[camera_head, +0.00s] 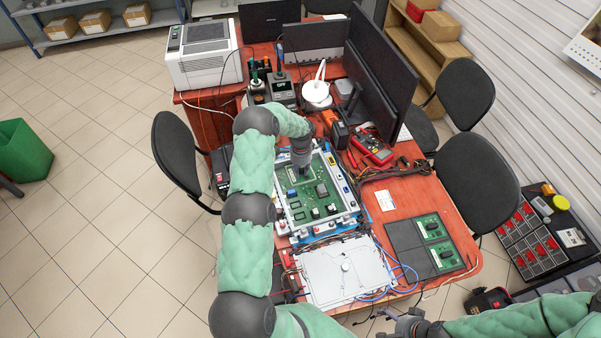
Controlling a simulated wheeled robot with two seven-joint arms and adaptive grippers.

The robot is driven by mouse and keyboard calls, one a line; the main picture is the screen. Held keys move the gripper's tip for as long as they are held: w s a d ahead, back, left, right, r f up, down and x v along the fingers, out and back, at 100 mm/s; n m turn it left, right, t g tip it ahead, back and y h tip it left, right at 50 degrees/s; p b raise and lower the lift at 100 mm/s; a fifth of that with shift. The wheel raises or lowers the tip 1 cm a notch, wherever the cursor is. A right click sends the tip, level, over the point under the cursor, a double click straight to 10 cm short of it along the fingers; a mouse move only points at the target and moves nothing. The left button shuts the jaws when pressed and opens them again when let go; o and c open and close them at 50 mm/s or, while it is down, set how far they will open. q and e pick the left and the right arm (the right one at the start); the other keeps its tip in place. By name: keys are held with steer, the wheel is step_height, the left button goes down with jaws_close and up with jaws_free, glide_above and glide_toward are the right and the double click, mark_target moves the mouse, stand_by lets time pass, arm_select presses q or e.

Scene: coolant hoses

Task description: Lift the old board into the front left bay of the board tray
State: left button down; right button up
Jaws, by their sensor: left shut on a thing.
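My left gripper (302,163) reaches down over the large green circuit board (317,197) in a light metal frame. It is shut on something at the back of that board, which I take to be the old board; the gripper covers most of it. The dark board tray (393,229) lies at the front right of the red table. Green boards (431,227) (443,257) lie in its two right bays. Its left bays, front left included, look empty. My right gripper (408,324) is at the bottom edge, away from the tray; its jaw state is unclear.
A white panel (340,272) with blue cables lies left of the tray. A red multimeter (371,149), black cables (392,170) and a white card (385,200) lie behind the tray. Monitors (380,75) stand at the back. Dark chairs (478,185) flank the table.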

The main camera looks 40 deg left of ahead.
mark_target(301, 170)
arm_select(q)
steer(key=shift+r, duration=0.5)
step_height(301, 170, up, 2)
steer(key=shift+r, duration=0.25)
steer(key=s+d+r+p, duration=0.1)
steer(key=s+d+r, duration=0.6)
steer(key=d, duration=0.5)
step_height(301, 170, up, 3)
steer(key=shift+s+f, duration=0.15)
steer(key=shift+f, duration=0.05)
